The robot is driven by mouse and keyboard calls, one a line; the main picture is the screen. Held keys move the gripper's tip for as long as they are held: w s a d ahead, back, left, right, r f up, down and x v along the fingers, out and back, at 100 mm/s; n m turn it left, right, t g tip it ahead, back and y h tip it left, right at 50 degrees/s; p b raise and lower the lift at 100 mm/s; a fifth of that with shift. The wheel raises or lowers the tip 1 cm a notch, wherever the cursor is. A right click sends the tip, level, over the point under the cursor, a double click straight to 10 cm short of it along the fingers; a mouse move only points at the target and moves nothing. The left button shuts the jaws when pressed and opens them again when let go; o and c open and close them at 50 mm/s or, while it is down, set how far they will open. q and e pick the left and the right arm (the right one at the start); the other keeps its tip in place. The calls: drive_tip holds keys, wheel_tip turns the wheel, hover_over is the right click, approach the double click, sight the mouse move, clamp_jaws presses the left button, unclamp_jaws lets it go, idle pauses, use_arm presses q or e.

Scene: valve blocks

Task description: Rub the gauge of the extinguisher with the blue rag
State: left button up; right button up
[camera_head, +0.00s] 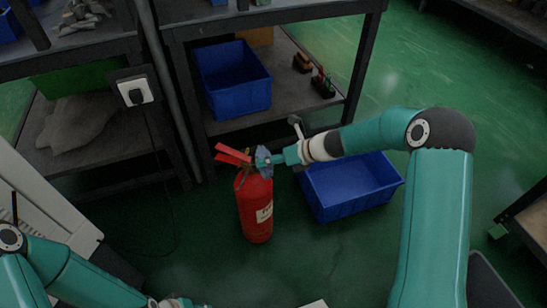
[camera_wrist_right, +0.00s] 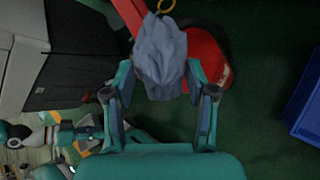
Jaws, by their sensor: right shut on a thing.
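The red fire extinguisher (camera_head: 257,208) stands upright on the green floor, its red handle (camera_head: 233,153) at the top. It also shows in the right wrist view (camera_wrist_right: 212,65), behind the rag. My right gripper (camera_head: 264,161) is at the extinguisher's neck, shut on the crumpled grey-blue rag (camera_wrist_right: 160,52). The rag (camera_head: 264,154) is against or just in front of the valve; I cannot tell if it touches. The gauge is not visible, perhaps behind the rag. A yellow ring (camera_wrist_right: 166,6) shows above the rag. My left gripper (camera_head: 176,302) is cut off at the bottom edge.
An empty blue crate (camera_head: 350,205) sits on the floor right of the extinguisher, under my right arm. Behind is a dark shelf (camera_head: 292,118) with another blue crate (camera_head: 233,100). A socket box (camera_head: 136,91) is on the left post. Open floor lies in front of the extinguisher.

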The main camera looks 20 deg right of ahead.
sight(266, 176)
drive_tip(key=shift+s+a+f+b, duration=0.15)
drive_tip(key=shift+s+a+b, duration=0.9)
drive_tip(key=shift+s, duration=0.1)
drive_tip(key=shift+s+a, duration=0.25)
drive_tip(key=shift+s, duration=0.05)
drive_tip(key=p+v, duration=0.4)
drive_tip(key=v, duration=0.2)
drive_tip(key=shift+d+r, duration=0.1)
drive_tip(key=shift+r, duration=0.1)
